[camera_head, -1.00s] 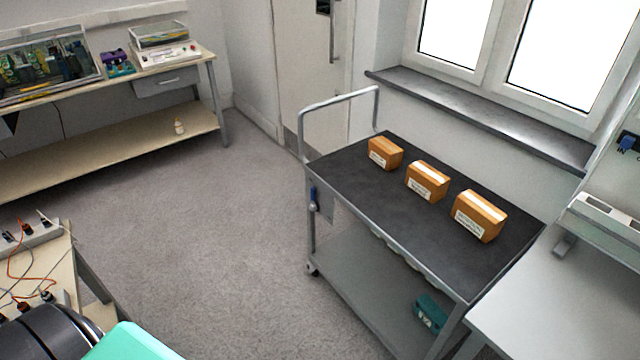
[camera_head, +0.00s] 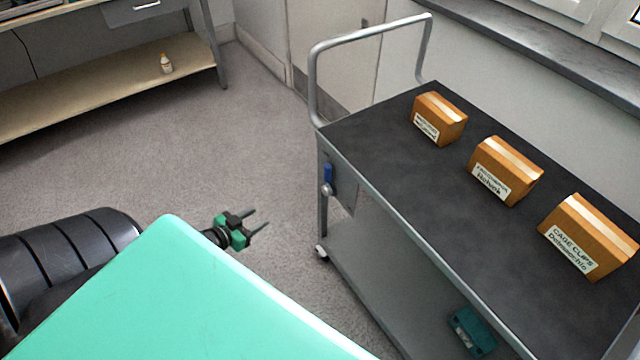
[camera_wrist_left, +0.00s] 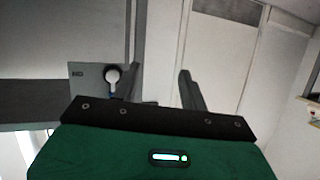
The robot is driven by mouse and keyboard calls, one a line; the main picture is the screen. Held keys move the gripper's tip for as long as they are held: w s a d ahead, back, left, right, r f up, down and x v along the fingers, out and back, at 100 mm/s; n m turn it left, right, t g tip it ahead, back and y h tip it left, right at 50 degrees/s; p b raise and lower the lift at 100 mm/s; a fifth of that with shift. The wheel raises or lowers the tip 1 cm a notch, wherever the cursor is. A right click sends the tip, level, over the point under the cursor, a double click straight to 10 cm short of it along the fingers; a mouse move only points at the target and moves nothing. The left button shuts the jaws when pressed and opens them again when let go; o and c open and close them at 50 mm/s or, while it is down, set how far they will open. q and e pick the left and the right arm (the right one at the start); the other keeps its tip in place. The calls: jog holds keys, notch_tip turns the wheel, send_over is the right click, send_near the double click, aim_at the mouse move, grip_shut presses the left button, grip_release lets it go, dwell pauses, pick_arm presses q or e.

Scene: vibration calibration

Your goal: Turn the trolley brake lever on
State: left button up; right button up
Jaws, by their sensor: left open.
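The trolley (camera_head: 430,195) has a dark top and a grey frame. Its brake lever (camera_head: 327,174) is a blue handle on a round pivot, on the side plate near the push handle. In the head view the handle points up from the pivot. My left gripper (camera_head: 261,219) is open and empty, to the left of the lever and apart from it. In the left wrist view the lever's pale round pivot (camera_wrist_left: 112,75) and lettered plate (camera_wrist_left: 88,76) show ahead, left of centre; the handle is largely hidden by the gripper. My right gripper is not in view.
Several boxes, including a near one (camera_head: 588,237), stand on the trolley top. A teal case (camera_head: 472,330) lies on its lower shelf. A bench (camera_head: 110,75) with a small bottle (camera_head: 166,64) is at the far left. Floor between bench and trolley is clear.

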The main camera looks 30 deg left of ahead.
pick_arm(q)
jog(key=w+d+r+m+t+h+b, duration=0.1)
jog(key=w+d+r+t+h+b, duration=0.15)
jog(key=r, duration=0.45)
jog(key=m+h+b, duration=0.1)
jog(key=h+b, duration=0.1)
jog(key=h, duration=0.1)
send_near(325, 171)
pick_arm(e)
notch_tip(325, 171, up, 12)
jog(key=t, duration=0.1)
pick_arm(q)
jog(key=b+x, duration=0.2)
jog(key=x, duration=0.4)
jog(key=shift+w+d, duration=0.1)
jog(key=shift+w, duration=0.2)
jog(key=shift+b+x, duration=0.35)
jog(key=shift+x, duration=0.65)
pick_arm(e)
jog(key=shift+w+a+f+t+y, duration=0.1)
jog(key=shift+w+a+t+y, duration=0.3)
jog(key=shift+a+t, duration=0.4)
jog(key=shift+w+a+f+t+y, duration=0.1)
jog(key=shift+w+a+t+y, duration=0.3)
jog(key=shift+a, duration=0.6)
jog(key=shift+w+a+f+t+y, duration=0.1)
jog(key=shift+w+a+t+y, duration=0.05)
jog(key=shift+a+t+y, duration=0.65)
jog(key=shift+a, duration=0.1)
